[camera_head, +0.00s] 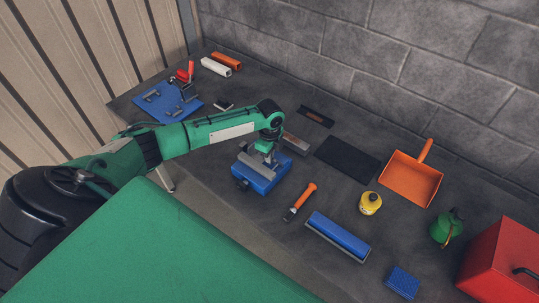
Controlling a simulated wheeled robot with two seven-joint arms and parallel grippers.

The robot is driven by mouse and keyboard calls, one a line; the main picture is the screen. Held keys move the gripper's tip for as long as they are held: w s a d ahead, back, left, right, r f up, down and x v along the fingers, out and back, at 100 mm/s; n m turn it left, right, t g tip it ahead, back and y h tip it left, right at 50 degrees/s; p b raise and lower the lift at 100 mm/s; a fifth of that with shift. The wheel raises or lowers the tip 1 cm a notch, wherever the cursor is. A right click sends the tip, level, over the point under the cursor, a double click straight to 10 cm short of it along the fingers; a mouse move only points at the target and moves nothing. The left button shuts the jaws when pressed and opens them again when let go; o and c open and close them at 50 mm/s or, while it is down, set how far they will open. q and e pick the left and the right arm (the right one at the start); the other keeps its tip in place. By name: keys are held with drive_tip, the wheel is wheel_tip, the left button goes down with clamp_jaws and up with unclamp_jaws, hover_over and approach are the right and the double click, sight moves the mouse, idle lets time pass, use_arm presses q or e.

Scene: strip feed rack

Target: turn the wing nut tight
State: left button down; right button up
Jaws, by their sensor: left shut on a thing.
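A blue block fixture (266,182) with a grey metal bar (257,166) on top sits on the dark bench, near the middle of the view. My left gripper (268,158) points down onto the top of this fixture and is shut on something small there. The wing nut is too small and too covered by the gripper to make out, but its place fits the thing held. A dark knob (241,184) shows at the fixture's left side. My right gripper is not in view.
An orange-handled tool (301,201) and a long blue piece (338,236) lie right of the fixture. A blue mat (151,107) with tools lies back left.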

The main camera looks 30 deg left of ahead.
use_arm(q)
drive_tip(key=shift+m, duration=0.8)
drive_tip(key=c, duration=1.6)
unclamp_jaws()
drive_tip(key=shift+o, duration=0.2)
drive_tip(key=shift+r, duration=0.1)
drive_tip(key=shift+r, duration=0.25)
wheel_tip(320, 180, up, 13)
drive_tip(key=b, duration=0.4)
drive_tip(key=shift+b, duration=0.35)
